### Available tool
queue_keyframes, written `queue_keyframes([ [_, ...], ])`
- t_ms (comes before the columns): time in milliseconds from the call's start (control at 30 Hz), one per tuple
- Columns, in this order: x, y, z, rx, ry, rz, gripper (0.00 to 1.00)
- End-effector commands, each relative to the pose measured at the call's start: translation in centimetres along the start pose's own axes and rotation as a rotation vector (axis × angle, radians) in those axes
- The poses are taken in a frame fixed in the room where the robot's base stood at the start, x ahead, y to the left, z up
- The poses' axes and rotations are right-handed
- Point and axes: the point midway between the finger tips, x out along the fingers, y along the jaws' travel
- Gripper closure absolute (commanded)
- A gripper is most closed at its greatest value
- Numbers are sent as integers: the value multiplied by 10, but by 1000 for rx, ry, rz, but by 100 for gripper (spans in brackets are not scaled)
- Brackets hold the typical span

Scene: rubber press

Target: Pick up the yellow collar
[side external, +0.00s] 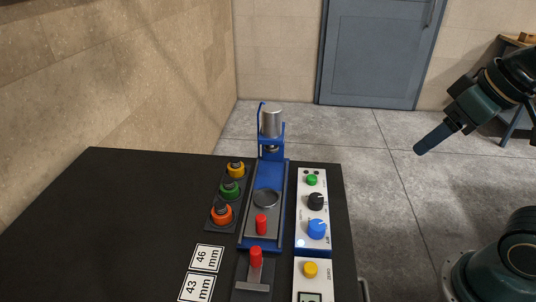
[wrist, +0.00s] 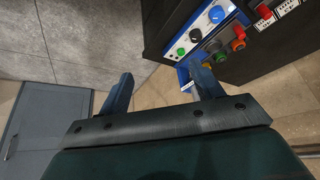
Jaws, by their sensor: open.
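The yellow collar (side external: 236,169) sits at the far end of a dark holder (side external: 214,228) on the left of the black table, around a dark post. A green collar (side external: 230,188) and an orange collar (side external: 222,213) are in front of it in the same holder. My gripper (side external: 418,149) is in the air to the right of the table, well away from the collars. In the wrist view my gripper (wrist: 163,88) is open with nothing between its fingers. The yellow collar is small and partly hidden there, behind the green and orange collars.
A blue press (side external: 272,170) with a silver cylinder stands right of the collars. A white control panel (side external: 303,210) with knobs is beside it. Two red-handled parts are near the front. Cards marked 46 mm (side external: 206,258) and 43 mm (side external: 196,289) lie at front left. The table's left side is clear.

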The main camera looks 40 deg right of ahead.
Motion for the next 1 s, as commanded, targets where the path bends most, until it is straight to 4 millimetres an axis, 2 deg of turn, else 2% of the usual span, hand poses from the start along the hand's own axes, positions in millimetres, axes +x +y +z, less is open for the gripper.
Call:
queue_keyframes([
  [233, -5, -10, -48, 83, -52, -11, 35],
  [467, -1, -25, -100, 181, -111, -12, 35],
  [767, 18, -49, -163, 306, -187, 0, 35],
  [1000, 43, -73, -207, 404, -244, 21, 35],
])
